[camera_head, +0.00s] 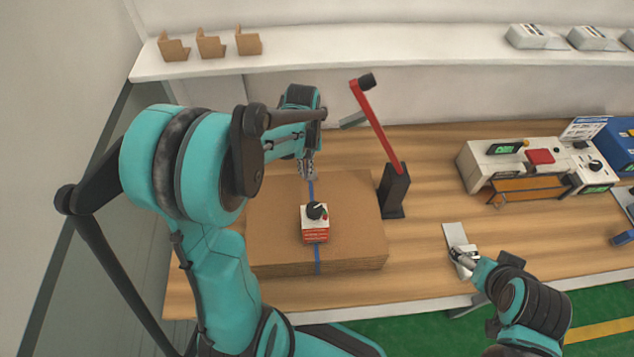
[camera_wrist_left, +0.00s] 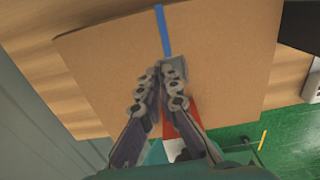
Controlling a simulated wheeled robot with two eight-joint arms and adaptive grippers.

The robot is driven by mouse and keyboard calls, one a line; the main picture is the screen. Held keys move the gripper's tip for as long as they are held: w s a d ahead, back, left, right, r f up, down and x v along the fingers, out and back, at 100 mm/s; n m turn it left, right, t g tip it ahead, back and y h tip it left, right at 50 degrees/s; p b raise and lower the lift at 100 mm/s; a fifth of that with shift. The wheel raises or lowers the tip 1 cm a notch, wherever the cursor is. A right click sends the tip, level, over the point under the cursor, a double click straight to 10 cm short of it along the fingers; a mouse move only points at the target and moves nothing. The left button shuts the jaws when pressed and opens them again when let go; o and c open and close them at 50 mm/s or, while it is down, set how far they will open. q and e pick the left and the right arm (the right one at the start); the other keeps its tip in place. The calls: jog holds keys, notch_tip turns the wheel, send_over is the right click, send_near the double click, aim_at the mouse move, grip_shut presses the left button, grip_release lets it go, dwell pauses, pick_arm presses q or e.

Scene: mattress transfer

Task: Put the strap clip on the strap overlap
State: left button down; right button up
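A blue strap (camera_head: 317,256) runs across the top and down the front of a flat cardboard stack (camera_head: 275,230); it also shows in the left wrist view (camera_wrist_left: 162,30). My left gripper (camera_head: 309,172) is over the strap near the stack's far edge. In the left wrist view its fingers (camera_wrist_left: 160,78) are close together. A small grey plate, apparently the strap clip (camera_wrist_left: 179,67), is at the fingertips beside the strap and seems held. The exact strap overlap is hidden by the fingers. My right gripper (camera_head: 464,262) is over a light grey plate (camera_head: 455,236); its finger opening is unclear.
A small red and white device (camera_head: 315,228) with a black knob sits on the strap. A black post (camera_head: 394,190) with a red arm (camera_head: 375,125) stands right of the stack. A white machine (camera_head: 500,165) is farther right. The wooden table (camera_head: 425,160) is clear between them.

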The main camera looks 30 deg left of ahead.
aim_at(306, 191)
pick_arm(q)
notch_tip(306, 191, down, 7)
jog(key=shift+r+b, duration=0.1)
jog(key=shift+b, duration=0.65)
jog(key=shift+f, duration=0.25)
jog(key=shift+s+f, duration=0.1)
jog(key=shift+f, duration=0.1)
jog(key=c, duration=1.7)
grip_release()
jog(key=shift+r, duration=0.15)
